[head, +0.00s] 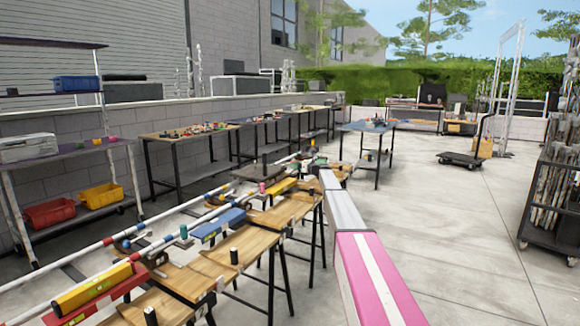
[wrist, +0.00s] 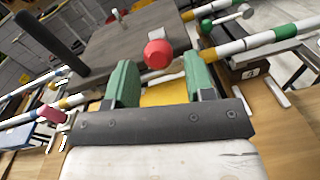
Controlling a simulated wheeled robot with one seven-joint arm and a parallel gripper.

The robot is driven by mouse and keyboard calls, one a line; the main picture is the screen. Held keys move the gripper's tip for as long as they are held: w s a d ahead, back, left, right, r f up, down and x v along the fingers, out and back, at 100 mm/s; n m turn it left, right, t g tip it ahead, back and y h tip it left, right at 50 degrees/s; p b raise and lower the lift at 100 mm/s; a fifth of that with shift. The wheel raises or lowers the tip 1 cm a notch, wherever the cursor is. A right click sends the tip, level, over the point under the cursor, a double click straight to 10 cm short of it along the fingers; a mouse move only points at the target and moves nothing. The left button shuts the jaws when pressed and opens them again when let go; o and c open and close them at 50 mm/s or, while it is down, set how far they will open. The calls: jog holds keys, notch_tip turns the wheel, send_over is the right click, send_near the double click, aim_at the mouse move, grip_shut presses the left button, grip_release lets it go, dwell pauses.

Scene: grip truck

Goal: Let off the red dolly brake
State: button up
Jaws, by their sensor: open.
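A red rounded knob (wrist: 158,53) shows in the wrist view, at the near edge of a dark grey dolly platform (wrist: 120,45). I take it for the brake's end; its lever is mostly hidden. My gripper (wrist: 160,70) is open, its two green fingers apart with nothing held. The knob appears between and just beyond the fingertips; I cannot tell whether anything touches it. In the head view my gripper (head: 314,163) is at the far end of my arm, to the right of the dolly platform (head: 258,172). The knob cannot be made out there.
Striped track rails (head: 180,212) run past wooden-topped benches (head: 215,262). A yellow piece (wrist: 165,95) lies below my fingers. A black post (wrist: 50,45) stands on the platform's left. A pink piece (wrist: 52,113) is at lower left. Open concrete floor (head: 430,220) lies to the right.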

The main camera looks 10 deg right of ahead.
jog(key=x, duration=0.4)
jog(key=shift+w+a, duration=0.15)
grip_shut()
